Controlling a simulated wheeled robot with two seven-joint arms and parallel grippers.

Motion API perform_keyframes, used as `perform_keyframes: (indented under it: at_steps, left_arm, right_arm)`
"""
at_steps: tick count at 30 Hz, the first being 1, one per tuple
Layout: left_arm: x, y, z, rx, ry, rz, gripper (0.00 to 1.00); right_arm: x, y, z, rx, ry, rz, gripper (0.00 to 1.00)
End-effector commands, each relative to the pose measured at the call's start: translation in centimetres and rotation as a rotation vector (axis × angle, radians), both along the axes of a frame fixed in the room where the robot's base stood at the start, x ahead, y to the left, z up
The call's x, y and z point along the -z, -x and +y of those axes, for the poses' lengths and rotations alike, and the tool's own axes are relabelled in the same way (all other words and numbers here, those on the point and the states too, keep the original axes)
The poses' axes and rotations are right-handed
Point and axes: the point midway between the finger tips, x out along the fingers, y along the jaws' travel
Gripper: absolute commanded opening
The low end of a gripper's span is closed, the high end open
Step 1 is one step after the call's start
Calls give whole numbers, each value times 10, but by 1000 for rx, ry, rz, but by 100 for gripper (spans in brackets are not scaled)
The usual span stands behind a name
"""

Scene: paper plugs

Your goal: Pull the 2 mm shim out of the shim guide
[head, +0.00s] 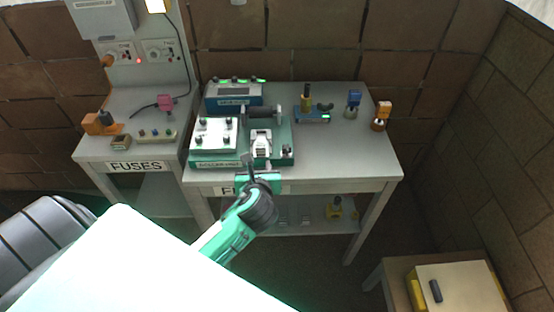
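The green machine (216,162) stands at the front left of the main table, with a label on its front edge. A white bracket-like part (261,139) sits on it right of centre and may be the shim guide. The 2 mm shim is too small to make out. My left gripper (257,168) is at the table's front edge, just in front of and below that white part. One dark finger points up beside it. The gap between the fingers is not clear, and I cannot tell whether it touches anything. My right gripper is not in view.
A blue-green box (234,101) stands behind the machine. The table's front right is clear. A fuse bench (97,148) adjoins on the left.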

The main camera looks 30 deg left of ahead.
Motion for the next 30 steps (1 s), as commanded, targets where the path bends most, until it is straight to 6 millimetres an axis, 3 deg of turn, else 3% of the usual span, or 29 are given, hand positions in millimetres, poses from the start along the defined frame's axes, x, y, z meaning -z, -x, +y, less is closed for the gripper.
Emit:
perform_keyframes:
  at_steps: [2,5,21,30]
  left_arm:
    - [-11,2,2,3,-28,-2,35]
    - [-12,-2,5,4,-39,0,35]
    - [25,-78,50,2,-34,1,35]
    - [38,-104,66,5,-33,0,35]
  right_arm:
    - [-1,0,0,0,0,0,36]
    - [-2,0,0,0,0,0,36]
    - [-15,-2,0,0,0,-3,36]
    - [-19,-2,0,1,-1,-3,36]
